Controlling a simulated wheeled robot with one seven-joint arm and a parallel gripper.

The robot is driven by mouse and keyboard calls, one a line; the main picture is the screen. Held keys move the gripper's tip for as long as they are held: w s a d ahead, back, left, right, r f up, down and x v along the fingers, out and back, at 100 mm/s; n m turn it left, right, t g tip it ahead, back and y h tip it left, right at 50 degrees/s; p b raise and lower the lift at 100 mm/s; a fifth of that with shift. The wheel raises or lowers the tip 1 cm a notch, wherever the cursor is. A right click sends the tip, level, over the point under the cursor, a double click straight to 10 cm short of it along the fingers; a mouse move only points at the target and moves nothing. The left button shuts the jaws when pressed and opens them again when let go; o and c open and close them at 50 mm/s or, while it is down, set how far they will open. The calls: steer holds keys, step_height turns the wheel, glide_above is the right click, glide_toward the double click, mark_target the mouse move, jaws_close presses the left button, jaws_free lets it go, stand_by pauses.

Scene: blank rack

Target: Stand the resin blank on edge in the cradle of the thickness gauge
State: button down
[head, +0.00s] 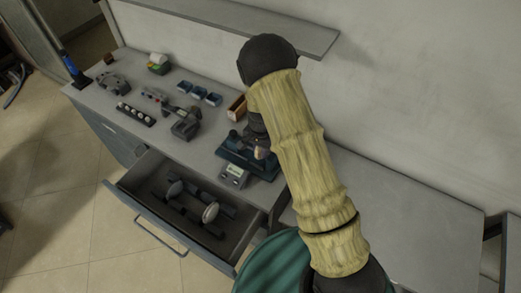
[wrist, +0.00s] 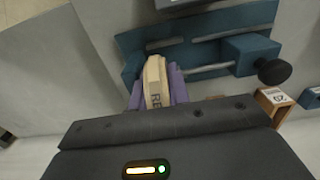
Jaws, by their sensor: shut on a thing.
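My gripper (wrist: 155,75) is shut on a cream piece (wrist: 155,80), which I take to be the resin blank. It is upright between the purple finger pads, and dark letters, partly hidden, show on its near side. In the head view my gripper (head: 262,152) is over the blue base (head: 246,163) of a device, which appears to be the thickness gauge. The wrist view shows its blue plate (wrist: 215,22), with slots, a rod and a black knob (wrist: 274,71). The piece is at the plate's near edge; I cannot tell whether it touches the cradle.
A grey box with a display (head: 233,176) stands beside the blue base. The open drawer (head: 150,215) below holds two pale discs on dark rails. Small blue trays (head: 199,93), a wooden box (head: 237,108) and tools occupy the left counter. The right counter (head: 410,215) is clear.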

steer(key=shift+f, duration=0.3)
steer(key=c, duration=1.3)
jaws_free()
steer(key=shift+o, duration=0.2)
steer(key=shift+d, duration=0.1)
steer(key=shift+w+r+b, duration=0.1)
steer(key=shift+r+b, duration=0.25)
steer(key=shift+r, duration=0.1)
step_height(320, 180, up, 17)
steer(key=b, duration=0.3)
steer(key=shift+a+f+b, duration=0.15)
steer(key=shift+a+b, duration=0.1)
steer(key=shift+b, duration=0.1)
